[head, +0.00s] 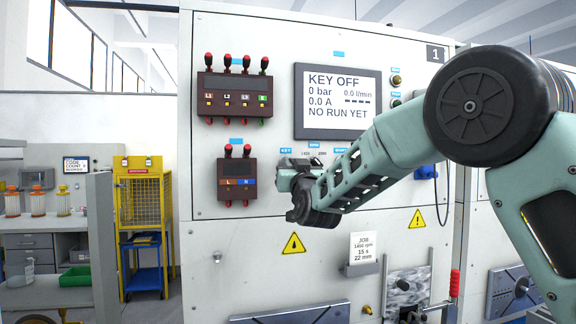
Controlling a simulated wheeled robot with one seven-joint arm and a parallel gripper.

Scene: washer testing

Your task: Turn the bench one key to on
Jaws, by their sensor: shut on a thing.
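The bench one panel (225,35) is a white cabinet front marked 1. Its screen (338,101) reads KEY OFF, 0 bar, 0.0 A, 0.0 l/min and NO RUN YET. A small blue KEY label (286,151) sits below and left of the screen. My gripper (286,172) is at the panel just under this label, shut on the key. The key itself is hidden behind the gripper and wrist, so its angle cannot be seen.
Terminal blocks with red plugs (235,95) and (237,180) sit left of my gripper. A job card (363,247) stands below it, and a blue plug with a cable (427,172) is to the right. A yellow cage cart (140,200) stands at the left.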

